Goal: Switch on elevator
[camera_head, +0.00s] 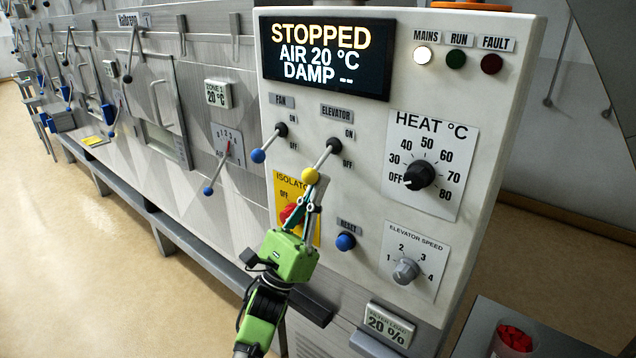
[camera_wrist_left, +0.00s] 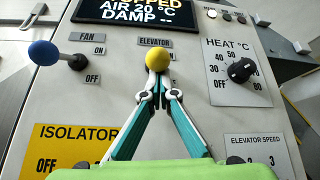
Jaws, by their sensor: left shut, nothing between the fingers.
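The elevator lever, with a yellow ball knob (camera_head: 310,176), sticks out from the white control panel (camera_head: 470,120) under the ELEVATOR label, beside ON and OFF marks. Its stem slopes down-left from the pivot, toward the OFF side. My left gripper (camera_head: 312,192) is shut with nothing in it, its green body below the lever. Its fingertips are right under the knob; in the left wrist view the knob (camera_wrist_left: 157,60) shows just above the fingertips (camera_wrist_left: 160,92). I cannot tell whether they touch. My right gripper is not in view.
The fan lever with a blue knob (camera_head: 258,156) is close to the left. The yellow isolator plate (camera_head: 283,190) is partly behind my gripper. The blue reset button (camera_head: 346,241) and heat dial (camera_head: 420,174) are to the right. The display (camera_head: 327,55) reads STOPPED; the MAINS lamp (camera_head: 422,55) is lit.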

